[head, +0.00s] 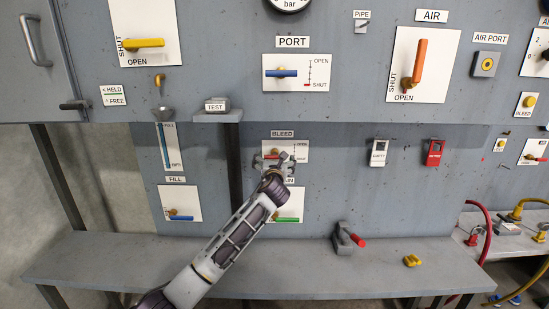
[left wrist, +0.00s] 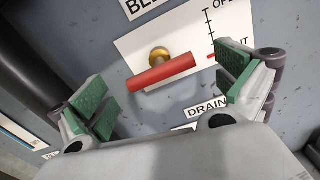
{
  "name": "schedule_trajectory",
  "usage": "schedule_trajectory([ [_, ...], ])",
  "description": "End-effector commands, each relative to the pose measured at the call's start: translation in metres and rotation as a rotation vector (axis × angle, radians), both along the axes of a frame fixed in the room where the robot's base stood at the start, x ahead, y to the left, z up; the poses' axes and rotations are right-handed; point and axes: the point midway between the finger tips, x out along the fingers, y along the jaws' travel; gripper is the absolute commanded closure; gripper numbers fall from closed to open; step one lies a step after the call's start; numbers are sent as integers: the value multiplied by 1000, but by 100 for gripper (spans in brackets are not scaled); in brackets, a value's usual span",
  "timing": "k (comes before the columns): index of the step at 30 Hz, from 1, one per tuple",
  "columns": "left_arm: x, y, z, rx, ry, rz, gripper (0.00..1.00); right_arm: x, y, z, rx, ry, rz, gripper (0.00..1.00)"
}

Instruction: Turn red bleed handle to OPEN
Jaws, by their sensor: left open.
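The red bleed handle (left wrist: 160,74) is a short red bar on a brass pivot, mounted on a white plate (left wrist: 140,45). Its right end points toward the red SHUT mark at the low end of the scale; OPEN is at the upper end. In the head view the BLEED plate (head: 299,147) is partly hidden by my left gripper (head: 273,163). In the left wrist view my left gripper (left wrist: 165,95) is open, with green-padded fingers on either side of the handle. I see no clear contact with the handle. My right gripper is out of view.
The green DRAIN handle (head: 287,219) is just below, partly behind my left arm. The blue PORT handle (head: 281,73) is above. A bracket (head: 232,115) under TEST juts out at left. A shelf (head: 150,262) below holds a red-handled part (head: 347,238) and a yellow piece (head: 412,260).

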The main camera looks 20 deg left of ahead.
Motion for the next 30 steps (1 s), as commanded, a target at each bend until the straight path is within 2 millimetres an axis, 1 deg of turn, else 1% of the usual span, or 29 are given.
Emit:
schedule_trajectory([
  [3,9,2,0,0,1,1,0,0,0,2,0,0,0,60],
  [10,20,6,1,0,0,1,0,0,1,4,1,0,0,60],
  [23,23,7,0,0,1,0,0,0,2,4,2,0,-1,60],
  [26,23,7,0,0,1,0,12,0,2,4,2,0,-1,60],
  [30,23,6,0,0,1,0,30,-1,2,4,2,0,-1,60],
])
